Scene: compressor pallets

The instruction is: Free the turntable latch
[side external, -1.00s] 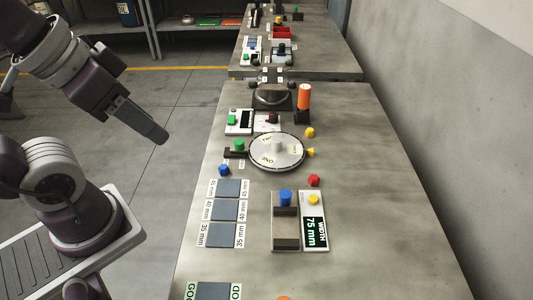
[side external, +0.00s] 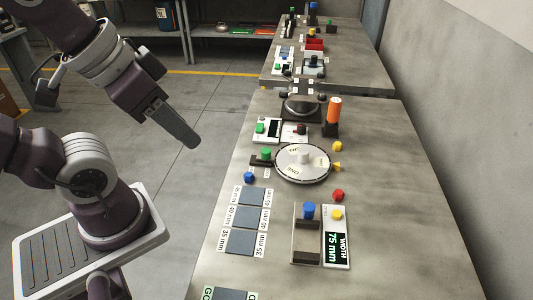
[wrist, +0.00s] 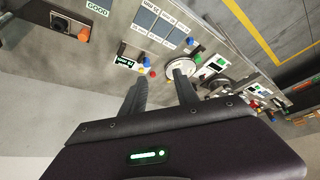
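The round white turntable (side external: 303,177) lies flat on the bench, with lettered sectors and a pale central hub; it also shows in the wrist view (wrist: 180,70). At its left edge is a dark latch piece (side external: 255,162) with a green knob (side external: 265,153) beside the disc. I cannot tell from the pictures whether the latch is engaged. My gripper (side external: 188,140) hangs in the air left of the bench, pointing down and right, apart from the turntable and latch. In the wrist view its two fingers (wrist: 160,85) are spread with nothing between them.
A blue knob (side external: 249,177) stands near the latch. An orange cylinder (side external: 334,110) stands behind the turntable. A width gauge (side external: 337,250), red button (side external: 338,195) and several dark label-edged pads (side external: 246,218) are in front.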

